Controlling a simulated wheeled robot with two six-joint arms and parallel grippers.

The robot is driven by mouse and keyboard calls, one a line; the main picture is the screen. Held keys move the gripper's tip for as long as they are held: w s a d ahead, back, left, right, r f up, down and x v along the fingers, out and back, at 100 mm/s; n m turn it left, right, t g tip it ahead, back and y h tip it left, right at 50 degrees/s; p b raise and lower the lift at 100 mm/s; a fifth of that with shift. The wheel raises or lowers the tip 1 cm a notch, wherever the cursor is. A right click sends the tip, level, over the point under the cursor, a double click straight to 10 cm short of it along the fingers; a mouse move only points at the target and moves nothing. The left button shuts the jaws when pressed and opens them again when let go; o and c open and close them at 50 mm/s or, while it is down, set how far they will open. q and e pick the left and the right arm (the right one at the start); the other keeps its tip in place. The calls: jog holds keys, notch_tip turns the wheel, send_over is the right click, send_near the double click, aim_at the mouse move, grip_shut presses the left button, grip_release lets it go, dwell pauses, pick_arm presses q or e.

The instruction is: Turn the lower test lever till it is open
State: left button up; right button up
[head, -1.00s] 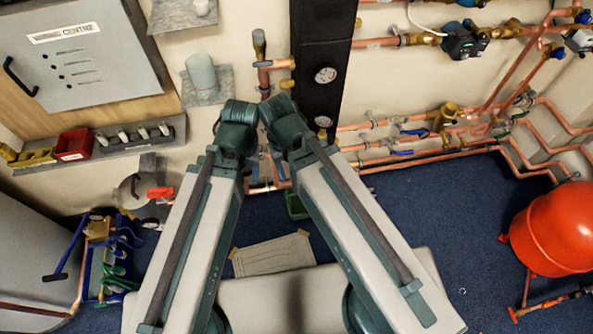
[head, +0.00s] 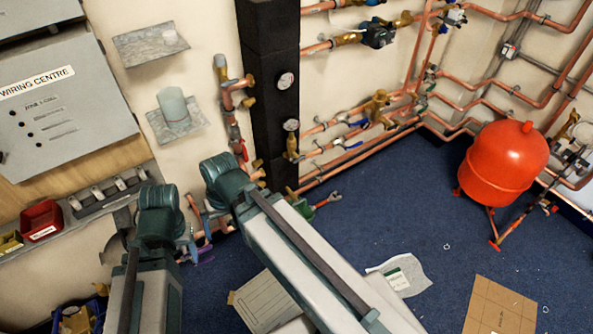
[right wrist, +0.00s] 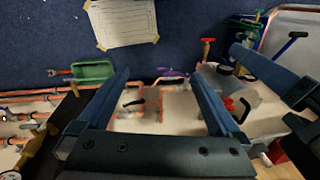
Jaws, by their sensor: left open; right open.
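The copper test pipework (head: 232,110) stands on the wall left of the black column, with a red lever (head: 238,148) on it pointing down. Its lower part is mostly hidden by my right arm. My right gripper (right wrist: 160,75) is open and empty in the right wrist view. Copper pipes with a small black lever (right wrist: 133,103) show beyond and between its fingers, apart from them. I cannot tell for certain which lever is the lower test lever. My left gripper (right wrist: 258,85) is partly seen at the right of the right wrist view, its fingers apart; my arms hide much of it in the head view.
A red vessel (head: 503,160) stands on the blue floor at right. Copper pipes (head: 360,150) run along the wall right of the black column (head: 268,80). A shelf with a red bin (head: 41,220) is at left. A paper sheet (head: 265,302) lies on the floor.

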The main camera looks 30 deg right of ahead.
jog(key=w+d+f+m+t+y+b, duration=0.2)
jog(key=w+f+m+y+b, duration=0.1)
jog(key=w+f+m+b, duration=0.25)
jog(key=m+t+h+b, duration=0.3)
jog(key=m+t+b, duration=1.3)
jog(key=m+b, duration=1.4)
send_near(300, 160)
pick_arm(q)
notch_tip(300, 160, down, 38)
jog(key=shift+p, duration=0.3)
pick_arm(e)
jog(key=shift+n, duration=0.25)
jog(key=w, duration=1.1)
jog(key=shift+a+f, duration=0.1)
jog(key=shift+a, duration=0.25)
pick_arm(q)
jog(key=shift+w, duration=0.1)
pick_arm(e)
jog(key=shift+c, duration=0.3)
